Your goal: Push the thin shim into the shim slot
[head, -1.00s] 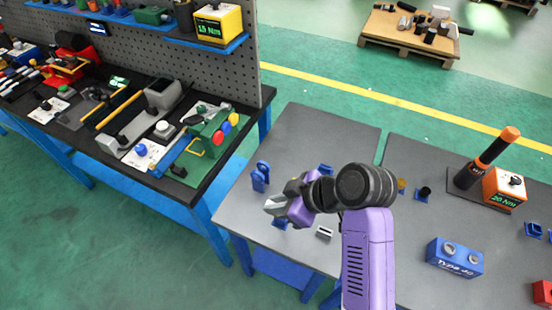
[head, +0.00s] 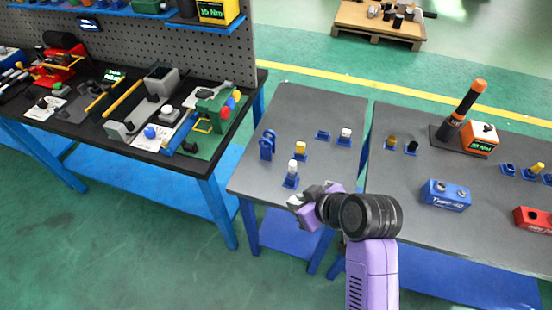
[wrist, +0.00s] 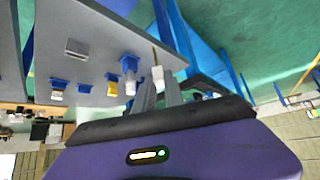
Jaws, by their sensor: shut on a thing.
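The thin shim (wrist: 155,55) shows in the wrist view as a narrow gold-brown strip with a white block at its lower end. My gripper (wrist: 159,86) is shut on it, the white block between the fingertips. In the head view my gripper (head: 299,200) is at the near edge of the middle grey table, and the shim is too small to make out there. A small grey block with a slot-like mark (wrist: 77,47), perhaps the shim slot, lies on the table in the wrist view, left of the shim and apart from it. My arm seems to hide it in the head view.
Blue stands with white (head: 291,178) and yellow (head: 300,150) pieces stand close beyond my gripper. A blue upright part (head: 267,145) is at the left. The right table bears a blue box (head: 446,195) and a torque tester (head: 480,139). The table's middle is mostly clear.

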